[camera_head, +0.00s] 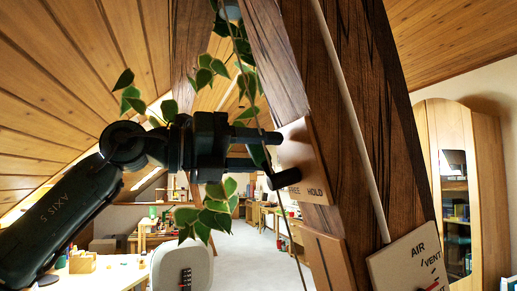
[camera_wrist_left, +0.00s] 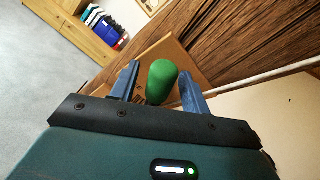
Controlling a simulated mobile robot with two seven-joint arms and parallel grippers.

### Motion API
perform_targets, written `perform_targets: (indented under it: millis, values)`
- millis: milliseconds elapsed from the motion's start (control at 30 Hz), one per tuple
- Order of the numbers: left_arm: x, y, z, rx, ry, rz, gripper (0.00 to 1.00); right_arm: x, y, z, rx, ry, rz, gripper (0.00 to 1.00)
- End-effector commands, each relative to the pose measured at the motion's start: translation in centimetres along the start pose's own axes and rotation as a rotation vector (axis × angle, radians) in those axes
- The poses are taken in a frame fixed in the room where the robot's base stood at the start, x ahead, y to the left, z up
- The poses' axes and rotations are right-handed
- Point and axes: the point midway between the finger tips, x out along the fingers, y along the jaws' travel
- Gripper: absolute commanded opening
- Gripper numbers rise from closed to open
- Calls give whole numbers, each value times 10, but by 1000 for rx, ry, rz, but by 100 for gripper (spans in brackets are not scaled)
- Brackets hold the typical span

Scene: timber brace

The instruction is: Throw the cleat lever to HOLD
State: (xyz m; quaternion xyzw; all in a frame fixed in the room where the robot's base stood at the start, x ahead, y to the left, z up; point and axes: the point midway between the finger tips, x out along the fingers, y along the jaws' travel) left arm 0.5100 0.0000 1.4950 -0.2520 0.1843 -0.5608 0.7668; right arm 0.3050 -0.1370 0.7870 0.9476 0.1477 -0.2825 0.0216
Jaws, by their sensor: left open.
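The cleat plate (camera_head: 305,160) is a tan board on the dark timber brace, with FREE and HOLD lettered along its lower edge. A dark lever part (camera_head: 283,179) sticks out beside the FREE word. My left gripper (camera_head: 270,150) reaches in from the left, its two fingers spread just in front of the plate. In the left wrist view a green knob (camera_wrist_left: 161,82) sits between the open fingers of my left gripper (camera_wrist_left: 163,85), with gaps on both sides. The knob's stem is hidden behind it. My right gripper does not show.
The timber brace (camera_head: 360,110) slants down the view with a pale rod (camera_head: 350,110) along it. A second panel (camera_head: 415,262) lettered AIR and VENT is low on the right. A leafy vine (camera_head: 215,208) hangs around my left gripper. A cabinet (camera_head: 455,190) stands at right.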

Motion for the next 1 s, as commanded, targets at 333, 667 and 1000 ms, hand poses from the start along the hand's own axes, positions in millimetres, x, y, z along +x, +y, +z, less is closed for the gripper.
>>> perform_targets:
  millis: [333,667,1000]
  values:
    - [0,0,0,0,0,0,32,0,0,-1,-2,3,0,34]
    - [0,0,0,0,0,0,5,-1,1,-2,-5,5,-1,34]
    - [0,0,0,1,0,0,0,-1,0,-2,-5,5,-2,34]
